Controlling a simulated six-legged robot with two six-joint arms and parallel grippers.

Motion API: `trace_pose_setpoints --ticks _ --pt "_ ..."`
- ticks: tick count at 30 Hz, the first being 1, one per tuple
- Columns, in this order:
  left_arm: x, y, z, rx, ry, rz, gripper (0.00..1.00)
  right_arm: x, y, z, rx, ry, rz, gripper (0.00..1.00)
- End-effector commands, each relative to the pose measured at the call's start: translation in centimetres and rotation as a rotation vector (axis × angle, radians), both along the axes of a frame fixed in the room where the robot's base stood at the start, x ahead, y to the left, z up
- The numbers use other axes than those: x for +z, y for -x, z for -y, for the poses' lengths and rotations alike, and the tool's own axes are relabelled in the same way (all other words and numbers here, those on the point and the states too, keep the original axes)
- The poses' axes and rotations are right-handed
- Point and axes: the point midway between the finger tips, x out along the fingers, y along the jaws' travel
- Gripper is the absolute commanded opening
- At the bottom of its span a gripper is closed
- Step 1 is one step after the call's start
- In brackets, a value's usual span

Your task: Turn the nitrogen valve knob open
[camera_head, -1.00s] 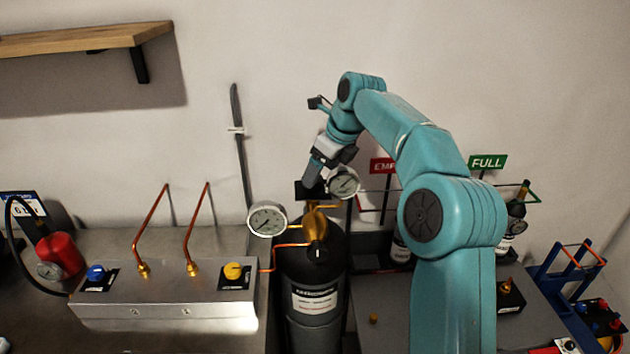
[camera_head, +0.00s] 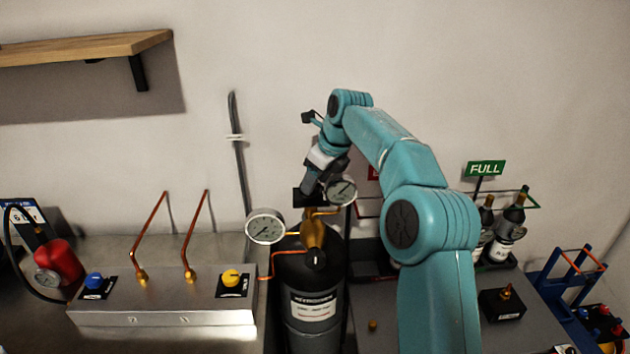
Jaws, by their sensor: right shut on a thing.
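The black nitrogen cylinder (camera_head: 312,284) stands at lower centre with a white label. A brass valve body (camera_head: 313,232) sits on its top, with a small dark round part on its front. A round gauge (camera_head: 265,226) is on its left and another gauge (camera_head: 341,190) on its right. My right gripper (camera_head: 309,193) reaches down from above, over the brass body, and is shut on what looks like the nitrogen valve knob. The fingers and a dark piece around them hide most of the knob, so its turn angle cannot be told. My left gripper is not in view.
A steel box (camera_head: 165,300) with a blue knob (camera_head: 94,280), a yellow knob (camera_head: 231,278) and copper tubes stands left. A red canister (camera_head: 62,262) is at far left. Bottles (camera_head: 508,225) stand behind my right arm near the green FULL sign (camera_head: 486,168).

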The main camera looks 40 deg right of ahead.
Motion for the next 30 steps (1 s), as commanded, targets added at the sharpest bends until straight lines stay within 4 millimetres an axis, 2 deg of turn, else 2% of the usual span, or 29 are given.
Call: trace_pose_setpoints --ticks 1,30 --pt "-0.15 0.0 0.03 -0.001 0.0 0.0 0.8 -1.18 -0.52 -0.73 0.013 -0.014 -0.007 0.22" --pt "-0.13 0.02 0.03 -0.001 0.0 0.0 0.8 -0.91 0.29 -0.94 0.017 -0.016 -0.011 0.24"
